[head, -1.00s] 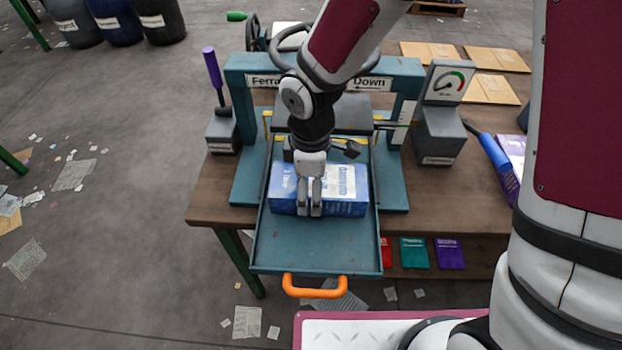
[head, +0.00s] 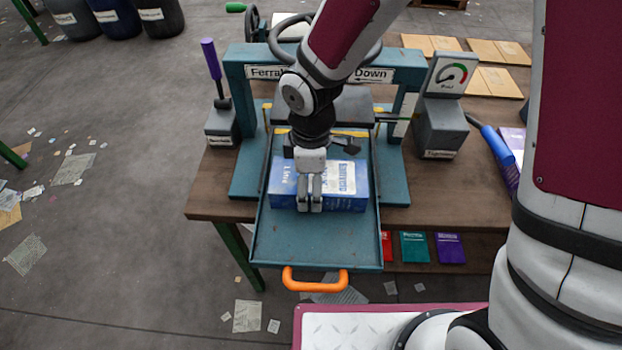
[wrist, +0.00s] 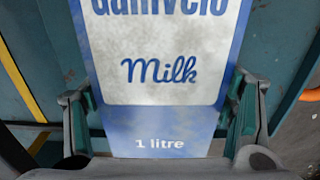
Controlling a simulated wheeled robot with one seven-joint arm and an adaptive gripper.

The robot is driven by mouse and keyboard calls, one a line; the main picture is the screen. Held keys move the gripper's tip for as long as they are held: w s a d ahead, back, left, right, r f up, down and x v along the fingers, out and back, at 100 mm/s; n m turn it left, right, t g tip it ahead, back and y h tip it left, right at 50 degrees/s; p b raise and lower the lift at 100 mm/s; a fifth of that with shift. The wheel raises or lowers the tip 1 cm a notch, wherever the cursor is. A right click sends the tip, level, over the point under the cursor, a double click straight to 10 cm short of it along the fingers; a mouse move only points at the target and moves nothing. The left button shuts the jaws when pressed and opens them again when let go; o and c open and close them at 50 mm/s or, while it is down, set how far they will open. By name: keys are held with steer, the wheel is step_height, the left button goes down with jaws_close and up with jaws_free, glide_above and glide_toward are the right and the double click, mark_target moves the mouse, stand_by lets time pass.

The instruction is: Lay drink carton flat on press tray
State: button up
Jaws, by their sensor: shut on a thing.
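The blue and white drink carton (head: 345,180) lies on its side on the teal press tray (head: 315,240), its long side running left to right. The wrist view shows its printed face (wrist: 160,105) with "Milk" and "1 litre" lettering. My gripper (head: 309,200) reaches down over the carton's middle in the head view. In the wrist view its fingers stand on either side of the carton, shut on it. The carton appears to rest on the tray floor; its underside is hidden.
The press frame (head: 240,75) rises behind the tray. An orange handle (head: 314,284) is on the tray's front edge. A purple lever (head: 213,70) stands at left and a gauge box (head: 440,130) at right. The tray's front part is bare.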

steer(key=o, duration=1)
steer(key=shift+r, duration=0.1)
